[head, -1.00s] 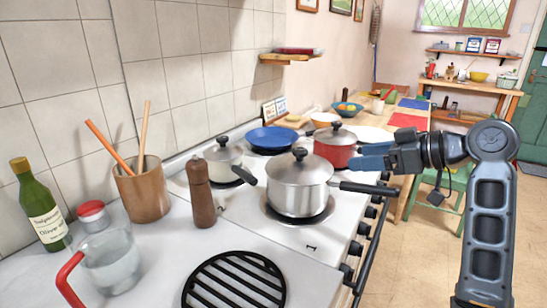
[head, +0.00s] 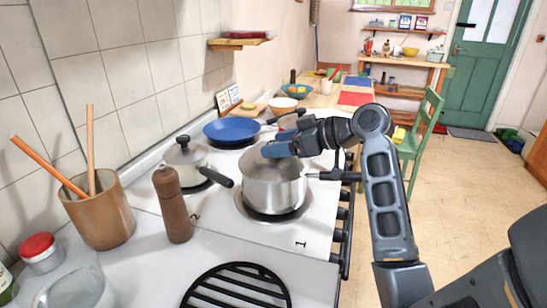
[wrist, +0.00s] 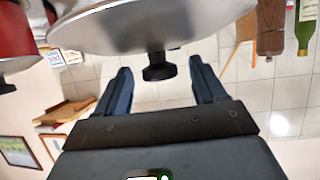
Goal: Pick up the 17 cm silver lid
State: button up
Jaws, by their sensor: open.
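The silver lid (wrist: 150,25) sits on the steel pot (head: 275,192), which stands on the front burner. The lid's black knob (wrist: 158,66) points down in the wrist view, which is upside down, and lies between my two fingertips with gaps on both sides. In the head view my gripper (head: 278,150) is just above the lid and hides the knob. My gripper is open and empty, and it also shows in the wrist view (wrist: 160,70). I cannot tell whether the fingertips touch the lid.
A white lidded pan (head: 184,158) stands left, its dark handle reaching toward the steel pot. A blue pan (head: 231,130) is behind. A red pot (wrist: 15,38) is close by in the wrist view. A wooden pepper mill (head: 172,205) and utensil holder (head: 100,215) stand at front left.

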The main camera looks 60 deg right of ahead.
jog(key=shift+x, duration=0.8)
jog(key=shift+c, duration=0.2)
jog(key=c, duration=1.1)
jog(key=shift+r, duration=0.1)
jog(key=shift+c, duration=0.2)
